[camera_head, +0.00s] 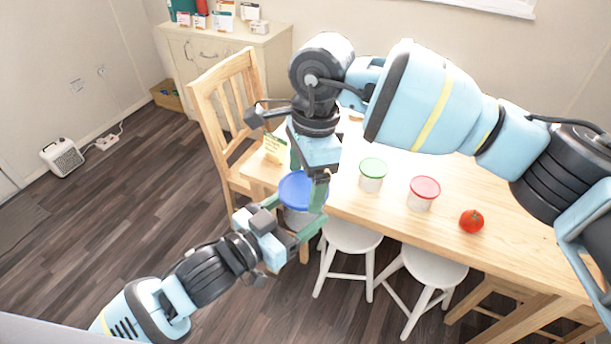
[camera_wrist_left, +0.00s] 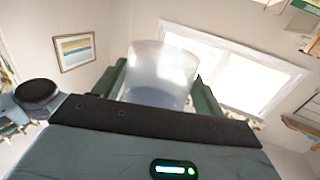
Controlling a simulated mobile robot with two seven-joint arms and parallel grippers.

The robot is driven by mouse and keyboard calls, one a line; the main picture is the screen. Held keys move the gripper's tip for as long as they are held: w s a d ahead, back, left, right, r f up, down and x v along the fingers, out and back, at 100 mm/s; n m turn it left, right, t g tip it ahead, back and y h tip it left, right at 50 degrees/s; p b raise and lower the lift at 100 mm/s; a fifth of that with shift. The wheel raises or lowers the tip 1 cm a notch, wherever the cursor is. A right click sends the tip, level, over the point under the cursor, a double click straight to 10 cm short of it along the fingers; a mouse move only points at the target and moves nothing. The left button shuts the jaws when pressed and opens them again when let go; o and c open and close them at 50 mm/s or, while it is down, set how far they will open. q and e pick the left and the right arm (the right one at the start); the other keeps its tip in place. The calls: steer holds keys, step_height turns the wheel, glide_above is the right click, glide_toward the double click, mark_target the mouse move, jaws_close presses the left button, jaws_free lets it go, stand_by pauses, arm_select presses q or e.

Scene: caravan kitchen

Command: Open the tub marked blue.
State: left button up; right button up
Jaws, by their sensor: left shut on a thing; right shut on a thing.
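The tub with the blue lid (camera_head: 296,188) is held off the floor at the table's near left corner. Its pale body (camera_head: 298,217) shows below the lid. My left gripper (camera_head: 298,226) is shut on the tub's body from below left. In the left wrist view the translucent tub (camera_wrist_left: 163,72) stands between the two green fingers. My right gripper (camera_head: 308,182) comes down from above and is shut on the blue lid at its edge. The lid appears to sit on the tub; whether there is a gap cannot be told. The right fingers partly hide the lid.
On the wooden table (camera_head: 520,255) stand a green-lidded tub (camera_head: 372,175), a red-lidded tub (camera_head: 423,193) and a tomato (camera_head: 471,221). A small card (camera_head: 274,148) stands near the left edge. A chair (camera_head: 228,110) and white stools (camera_head: 349,237) stand close to the table.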

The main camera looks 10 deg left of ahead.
steer(key=shift+r, duration=0.95)
steer(key=shift+r, duration=0.1)
